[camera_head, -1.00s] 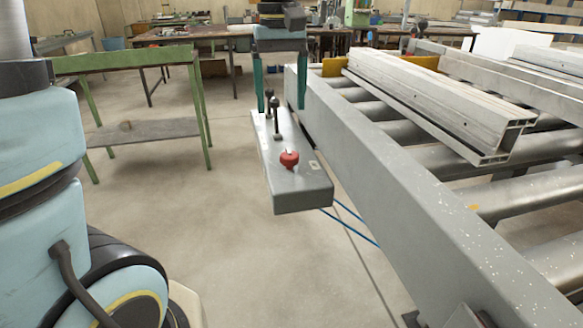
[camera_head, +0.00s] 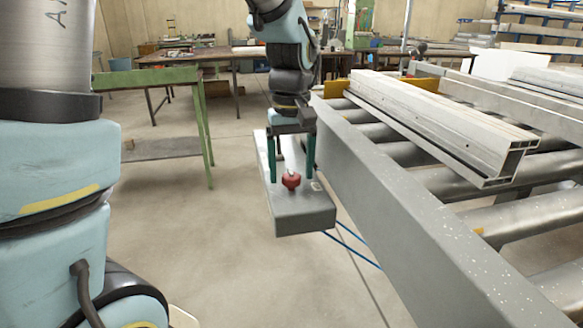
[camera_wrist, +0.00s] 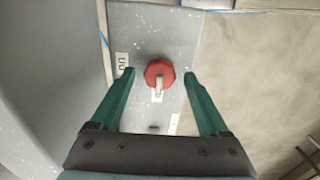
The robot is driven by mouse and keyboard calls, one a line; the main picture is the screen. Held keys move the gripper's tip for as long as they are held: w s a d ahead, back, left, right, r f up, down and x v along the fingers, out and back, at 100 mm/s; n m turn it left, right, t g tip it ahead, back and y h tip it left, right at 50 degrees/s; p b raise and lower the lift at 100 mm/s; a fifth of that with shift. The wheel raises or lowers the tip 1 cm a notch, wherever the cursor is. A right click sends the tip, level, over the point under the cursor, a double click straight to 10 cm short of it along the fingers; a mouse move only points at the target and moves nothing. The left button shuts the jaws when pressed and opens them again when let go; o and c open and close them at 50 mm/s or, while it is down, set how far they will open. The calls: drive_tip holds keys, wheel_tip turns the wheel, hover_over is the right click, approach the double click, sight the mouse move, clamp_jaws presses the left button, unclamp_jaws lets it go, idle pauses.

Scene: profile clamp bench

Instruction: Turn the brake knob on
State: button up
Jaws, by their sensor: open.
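The red brake knob (camera_head: 291,181) sits on top of a grey control box (camera_head: 305,222) at the side of the roller bench. In the wrist view the knob (camera_wrist: 159,74) is a red, many-sided cap with a pale pointer bar, between and slightly beyond my two green fingertips. A white label with dark letters (camera_wrist: 122,66), reading "on" sideways, lies to its left. Another pale label (camera_wrist: 174,124) is partly visible below right. My gripper (camera_head: 291,176) is open, pointing down over the box, fingers on either side of the knob, with gaps to it. The levers behind are largely hidden by my gripper.
The bench's grey side rail (camera_head: 375,195) runs close to the right of the box. Aluminium profiles (camera_head: 440,120) lie on the rollers. A green trestle (camera_head: 150,78) stands at left. Blue cables (camera_head: 350,240) hang below the box. Open floor lies left of it.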

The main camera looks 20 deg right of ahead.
drive_tip(key=shift+c, duration=0.4)
clamp_jaws()
